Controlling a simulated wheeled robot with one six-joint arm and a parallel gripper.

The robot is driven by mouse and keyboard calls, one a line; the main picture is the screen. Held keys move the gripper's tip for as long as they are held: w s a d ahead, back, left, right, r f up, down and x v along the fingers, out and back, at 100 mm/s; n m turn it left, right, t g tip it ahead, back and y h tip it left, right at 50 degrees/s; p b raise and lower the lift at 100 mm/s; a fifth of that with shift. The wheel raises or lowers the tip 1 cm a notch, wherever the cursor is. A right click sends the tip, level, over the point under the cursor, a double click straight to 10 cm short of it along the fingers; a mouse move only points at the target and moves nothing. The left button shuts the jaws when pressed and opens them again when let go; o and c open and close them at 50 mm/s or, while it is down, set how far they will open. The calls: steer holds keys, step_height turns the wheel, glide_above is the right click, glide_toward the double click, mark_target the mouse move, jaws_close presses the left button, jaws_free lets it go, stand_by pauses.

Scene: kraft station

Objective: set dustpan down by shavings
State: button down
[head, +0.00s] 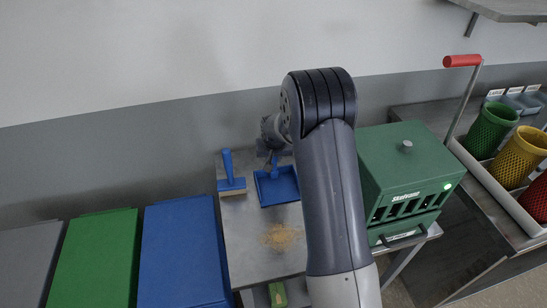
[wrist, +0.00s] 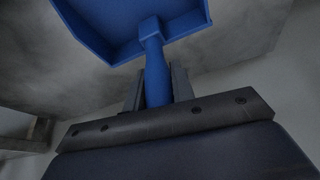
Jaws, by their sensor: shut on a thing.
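A blue dustpan (head: 277,187) shows in the head view, over the far part of a grey metal table, behind the shavings. Its handle points to the back, toward my gripper (head: 274,150). In the wrist view, my gripper (wrist: 158,92) is shut on the handle of the dustpan (wrist: 128,25), with the pan out beyond the fingers. I cannot tell whether the pan touches the table. A thin patch of tan shavings (head: 282,236) lies on the table nearer to me. My arm hides the table's right part.
A blue hand brush (head: 230,172) is left of the dustpan. Blue (head: 180,250) and green (head: 98,255) bins stand left of the table (head: 243,255). A green block (head: 278,293) is below the front edge.

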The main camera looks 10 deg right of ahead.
steer(key=shift+f, duration=0.1)
stand_by(0.3)
steer(key=c, duration=1.1)
jaws_free()
steer(key=b+v, duration=0.2)
steer(key=v, duration=0.8)
steer(key=shift+s+a+r, duration=0.1)
steer(key=shift+s+r, duration=0.1)
steer(key=shift+r, duration=0.1)
steer(key=shift+f, duration=0.1)
steer(key=p+x, duration=0.1)
steer(key=x, duration=0.9)
steer(key=shift+w+f+p, duration=0.2)
steer(key=shift+f+p, duration=0.05)
steer(key=shift+p, duration=0.15)
steer(key=shift+r, duration=0.15)
